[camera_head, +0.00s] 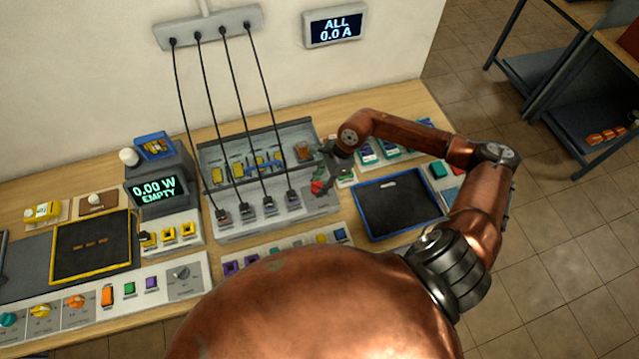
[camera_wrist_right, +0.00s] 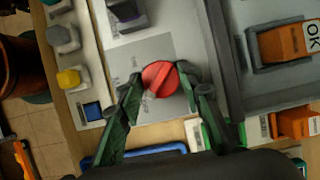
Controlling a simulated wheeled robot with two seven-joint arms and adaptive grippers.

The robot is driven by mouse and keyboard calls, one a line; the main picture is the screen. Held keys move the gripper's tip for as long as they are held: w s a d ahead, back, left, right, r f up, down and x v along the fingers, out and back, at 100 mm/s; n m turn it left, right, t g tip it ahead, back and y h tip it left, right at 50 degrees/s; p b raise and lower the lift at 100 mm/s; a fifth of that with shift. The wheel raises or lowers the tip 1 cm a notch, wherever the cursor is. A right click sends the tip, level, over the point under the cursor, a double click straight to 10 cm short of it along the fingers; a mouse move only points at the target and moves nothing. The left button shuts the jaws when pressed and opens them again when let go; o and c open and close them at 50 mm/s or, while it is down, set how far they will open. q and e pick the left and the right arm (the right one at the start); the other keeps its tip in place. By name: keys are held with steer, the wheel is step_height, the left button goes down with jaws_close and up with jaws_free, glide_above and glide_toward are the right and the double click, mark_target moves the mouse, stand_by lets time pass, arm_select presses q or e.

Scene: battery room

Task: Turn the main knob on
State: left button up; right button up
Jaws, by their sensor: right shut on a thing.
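A round red knob (camera_wrist_right: 160,78) with a raised ridge sits on a light grey plate in the right wrist view. I take it for the main knob; its markings are too small to read. My right gripper (camera_wrist_right: 160,87) is shut on it, one green finger on each side. In the head view the knob (camera_head: 317,187) shows at the right end of the grey charging panel (camera_head: 235,230), partly covered by my right gripper (camera_head: 324,182). The wall display (camera_head: 335,25) reads "ALL 0.0 A". My left gripper is not in view.
Several black cables run from a wall strip (camera_head: 208,28) down to the panel. A blue-rimmed dark tray (camera_head: 400,205) lies right of the knob. A tester display (camera_head: 157,190) reads "0.00 W EMPTY". Buttons (camera_head: 322,239) line the front; an open-topped box (camera_head: 210,157) stands behind the panel.

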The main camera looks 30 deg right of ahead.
steer(key=shift+c, duration=1)
steer(key=shift+m, duration=0.3)
steer(key=m+t+b, duration=0.1)
steer(key=m, duration=0.1)
steer(key=shift+s+m, duration=0.1)
steer(key=shift+m, duration=0.2)
steer(key=m+b, duration=0.1)
steer(key=m, duration=0.1)
steer(key=m+t+h, duration=0.1)
steer(key=m, duration=0.1)
steer(key=shift+a+f+t+h+b, duration=0.1)
steer(key=shift+a+t+h+b, duration=0.05)
steer(key=shift+t+h+b, duration=0.2)
steer(key=m+h+b, duration=0.1)
steer(key=m+b, duration=0.1)
steer(key=m, duration=0.1)
steer(key=m+t+h+b, duration=0.1)
steer(key=m+b, duration=0.1)
steer(key=m, duration=0.1)
steer(key=shift+s+a+m, duration=0.1)
steer(key=shift+a+m, duration=0.1)
steer(key=shift+m, duration=0.2)
steer(key=shift+m+g+h+b, duration=0.25)
steer(key=shift+m+h+b, duration=0.7)
steer(key=shift+m, duration=1.05)
steer(key=o, duration=1.2)
steer(key=shift+c, duration=0.2)
